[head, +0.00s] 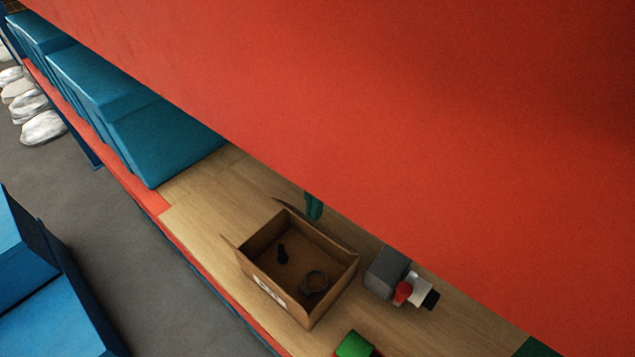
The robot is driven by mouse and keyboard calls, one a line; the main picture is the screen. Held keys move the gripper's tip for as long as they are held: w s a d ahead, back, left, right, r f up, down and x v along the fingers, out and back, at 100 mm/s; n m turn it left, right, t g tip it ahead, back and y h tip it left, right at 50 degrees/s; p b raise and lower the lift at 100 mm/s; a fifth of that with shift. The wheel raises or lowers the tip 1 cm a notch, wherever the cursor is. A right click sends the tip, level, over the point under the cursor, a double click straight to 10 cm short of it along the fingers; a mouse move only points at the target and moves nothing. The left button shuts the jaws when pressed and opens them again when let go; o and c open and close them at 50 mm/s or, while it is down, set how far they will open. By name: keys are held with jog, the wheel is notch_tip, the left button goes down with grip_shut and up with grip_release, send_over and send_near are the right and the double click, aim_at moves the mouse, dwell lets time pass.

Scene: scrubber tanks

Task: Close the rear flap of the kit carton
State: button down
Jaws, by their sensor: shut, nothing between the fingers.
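The kit carton (300,302) is a brown open-topped box standing on a wooden shelf in the lower middle of the head view. A thin flap stands out at its far upper-left edge (287,204), and other flaps stick out along its left and right sides. I cannot tell for sure which is the rear flap. Inside lie a small black item (282,254) and a dark ring (314,283). A white label is on its near wall. My gripper is not visible in this view.
A large red surface covers the upper right and hides what lies behind it. A teal object (314,206) stands close behind the carton. A grey block (386,271), a red-and-white item (403,292) and a green item (355,345) are nearby. Blue bins (160,140) line the left.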

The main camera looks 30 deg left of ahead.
jog(key=shift+f, duration=0.3)
jog(key=shift+s+f, duration=0.15)
jog(key=shift+s, duration=0.35)
jog(key=shift+s+a+f, duration=0.15)
jog(key=shift+s+f, duration=0.1)
jog(key=shift+s, duration=0.3)
jog(key=s+f, duration=0.4)
jog(key=f, duration=0.1)
jog(key=shift+s+a+f, duration=0.15)
jog(key=shift+s+a, duration=0.15)
jog(key=shift+s, duration=0.05)
dwell(0.4)
jog(key=shift+w, duration=0.1)
dwell(1.3)
